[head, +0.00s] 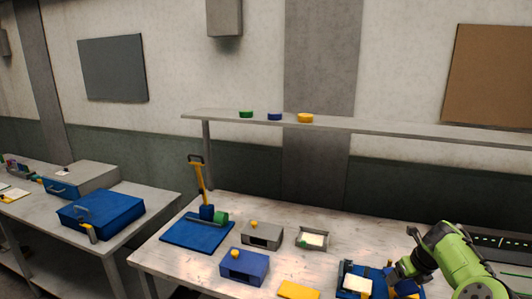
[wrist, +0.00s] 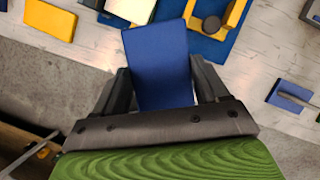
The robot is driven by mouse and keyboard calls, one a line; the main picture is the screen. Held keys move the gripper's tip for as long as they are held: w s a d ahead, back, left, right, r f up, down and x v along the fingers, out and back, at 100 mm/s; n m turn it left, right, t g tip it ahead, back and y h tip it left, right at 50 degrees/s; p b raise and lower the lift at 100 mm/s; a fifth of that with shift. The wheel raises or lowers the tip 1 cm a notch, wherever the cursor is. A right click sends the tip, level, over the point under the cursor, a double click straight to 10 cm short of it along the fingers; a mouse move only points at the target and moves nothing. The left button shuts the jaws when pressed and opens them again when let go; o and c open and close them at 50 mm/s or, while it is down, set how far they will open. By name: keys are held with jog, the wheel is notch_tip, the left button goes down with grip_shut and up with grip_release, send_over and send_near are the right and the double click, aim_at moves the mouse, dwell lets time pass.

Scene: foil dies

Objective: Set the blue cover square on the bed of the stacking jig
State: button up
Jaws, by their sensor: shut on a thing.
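My gripper (wrist: 160,88) is shut on the blue cover (wrist: 158,62), a flat blue plate that stands out between the two dark fingers in the wrist view. Beyond it, at the top, is a blue base with a yellow bracket (wrist: 236,14) and a dark round knob, which looks like the stacking jig (wrist: 208,46). The cover overlaps part of this base in the picture; I cannot tell whether they touch. In the head view the blue jig area (head: 378,275) is at the lower right, partly hidden by my green arm. The gripper's fingers are not clear there.
A yellow block (wrist: 50,20) lies left of the cover in the wrist view, with a white-topped piece (wrist: 130,8) nearby. A blue box (head: 244,267), a grey box (head: 262,236) and a blue mat (head: 190,238) stand farther left. A shelf (head: 350,123) runs above the bench.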

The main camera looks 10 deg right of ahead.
jog(key=w+a+f+n+g+y+b, duration=0.25)
jog(key=a+f+n, duration=0.35)
jog(key=a+n, duration=0.45)
jog(key=w+a+f+n+g+y+b, duration=0.1)
jog(key=a+f+n+g+y+b, duration=0.15)
jog(key=a+f+n, duration=0.55)
jog(key=s+a+f+n+g+h+b, duration=0.1)
jog(key=s+a+f+n, duration=0.3)
jog(key=a+n, duration=0.5)
jog(key=s+a+f+n+g+h+b, duration=0.2)
jog(key=s+a+f+n, duration=0.3)
jog(key=a+n, duration=0.4)
jog(key=shift+s+g+h, duration=0.3)
jog(key=shift+g+h, duration=0.3)
jog(key=shift+h, duration=0.3)
jog(key=shift+a, duration=0.1)
